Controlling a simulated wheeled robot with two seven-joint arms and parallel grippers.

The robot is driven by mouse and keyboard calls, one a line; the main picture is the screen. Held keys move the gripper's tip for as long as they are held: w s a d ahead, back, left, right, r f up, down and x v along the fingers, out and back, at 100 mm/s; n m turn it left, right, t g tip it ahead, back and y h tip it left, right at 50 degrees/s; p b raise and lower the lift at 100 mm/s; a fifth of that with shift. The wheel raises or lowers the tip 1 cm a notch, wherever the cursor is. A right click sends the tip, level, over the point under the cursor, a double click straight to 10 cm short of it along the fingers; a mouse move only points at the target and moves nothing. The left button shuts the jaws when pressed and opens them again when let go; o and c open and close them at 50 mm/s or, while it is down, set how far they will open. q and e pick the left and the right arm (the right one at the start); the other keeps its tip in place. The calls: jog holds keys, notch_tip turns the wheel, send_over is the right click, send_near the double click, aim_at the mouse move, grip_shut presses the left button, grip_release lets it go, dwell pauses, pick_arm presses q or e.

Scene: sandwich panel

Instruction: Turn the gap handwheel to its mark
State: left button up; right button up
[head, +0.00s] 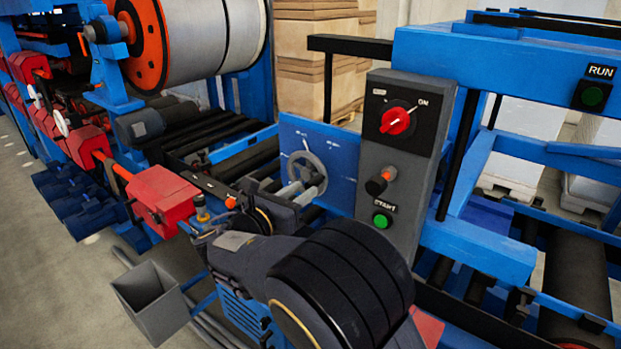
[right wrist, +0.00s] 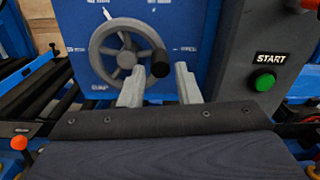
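The gap handwheel (head: 307,172) is a grey spoked wheel on a blue panel (head: 342,154). In the right wrist view the wheel (right wrist: 117,48) shows nearly face-on, with a black knob (right wrist: 160,63) at its right rim. White marks stand around it on the panel, and a small label sits at the lower left; which mark is the target I cannot tell. My right gripper (right wrist: 160,88) is open, its two grey fingers pointing at the panel on either side of the knob's line. The knob appears just beyond the fingertips; contact is not visible. My left gripper is not in view.
A grey control box (head: 405,150) with a red switch, black knob and green START button (right wrist: 263,82) stands close to the right of the wheel. Blue frame beams and rollers surround it. A grey bin (head: 152,300) and red units (head: 165,200) lie left.

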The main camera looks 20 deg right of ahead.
aim_at(314, 183)
jog(key=p+x, duration=0.1)
jog(key=x, duration=0.4)
jog(key=shift+w+d, duration=0.1)
grip_shut()
